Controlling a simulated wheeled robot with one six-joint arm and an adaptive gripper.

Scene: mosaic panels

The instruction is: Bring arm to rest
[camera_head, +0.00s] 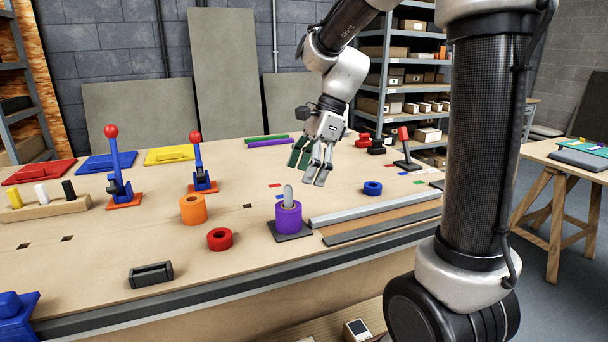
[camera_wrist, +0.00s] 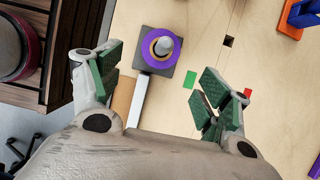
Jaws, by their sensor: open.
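My gripper (camera_head: 312,165) hangs above the far right part of the workbench (camera_head: 125,240) with its fingers pointing down. Its fingers are apart with nothing between them. In the wrist view my gripper (camera_wrist: 157,95) also shows spread green finger pads, with bare bench and a peg stand beyond them. The stand has a grey peg (camera_head: 288,195) with a purple ring (camera_head: 288,218) around it on a dark square base (camera_head: 290,236). The purple ring (camera_wrist: 148,45) also shows in the wrist view, around the peg, apart from my fingers.
An orange ring (camera_head: 193,209), a red ring (camera_head: 220,239) and a blue ring (camera_head: 372,188) lie on the bench. Two blue levers with red knobs (camera_head: 111,131) stand at left. A red-topped lever (camera_head: 404,150) stands right of my gripper. Long bars (camera_head: 375,208) lie along the front edge.

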